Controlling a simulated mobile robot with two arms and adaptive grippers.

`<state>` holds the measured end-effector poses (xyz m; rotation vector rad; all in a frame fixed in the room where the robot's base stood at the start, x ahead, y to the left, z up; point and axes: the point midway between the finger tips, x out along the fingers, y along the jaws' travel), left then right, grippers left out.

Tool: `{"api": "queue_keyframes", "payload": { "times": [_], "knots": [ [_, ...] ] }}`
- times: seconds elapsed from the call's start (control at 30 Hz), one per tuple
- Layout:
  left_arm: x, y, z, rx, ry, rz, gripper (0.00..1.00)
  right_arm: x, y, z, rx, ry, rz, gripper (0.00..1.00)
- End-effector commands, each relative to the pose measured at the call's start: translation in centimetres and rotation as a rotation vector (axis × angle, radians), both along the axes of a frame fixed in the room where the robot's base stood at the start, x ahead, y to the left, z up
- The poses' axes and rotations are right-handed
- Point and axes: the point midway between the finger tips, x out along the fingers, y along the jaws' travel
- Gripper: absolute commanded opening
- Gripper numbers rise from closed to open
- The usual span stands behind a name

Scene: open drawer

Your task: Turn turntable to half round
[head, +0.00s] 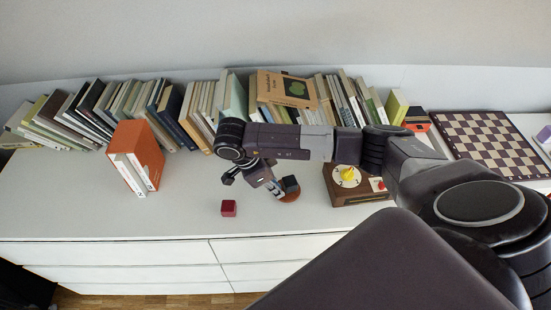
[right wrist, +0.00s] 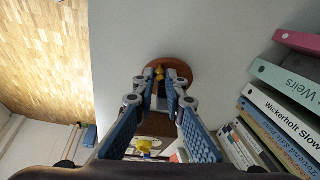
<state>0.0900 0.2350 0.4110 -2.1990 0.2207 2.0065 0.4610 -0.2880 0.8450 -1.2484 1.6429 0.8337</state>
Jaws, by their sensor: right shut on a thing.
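A low brown round disc, which appears to be the turntable (head: 290,197), stands on the white cabinet top; it also shows in the right wrist view (right wrist: 184,69). A small yellowish knob (right wrist: 159,72) shows on it. My right gripper (head: 277,190) reaches down to the disc, its fingertips (right wrist: 165,88) close together at the knob. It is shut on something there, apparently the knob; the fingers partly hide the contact. A dark block-like shape (head: 290,184) shows beside the fingertips in the head view. My left gripper is not in view.
A brown box with a white dial and yellow top piece (head: 347,177) stands right. Orange-covered books (head: 137,157), a row of books and a chessboard (head: 487,143) stand around. The cabinet's front left is clear.

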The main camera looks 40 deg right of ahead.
Motion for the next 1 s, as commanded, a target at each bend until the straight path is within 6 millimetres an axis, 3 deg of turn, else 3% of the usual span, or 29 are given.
{"api": "queue_keyframes", "payload": {
  "times": [1.0],
  "knots": [
    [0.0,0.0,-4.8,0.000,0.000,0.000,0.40,-1.9,-0.6,-0.2,0.000,-0.002,0.489,0.00]
  ]
}}
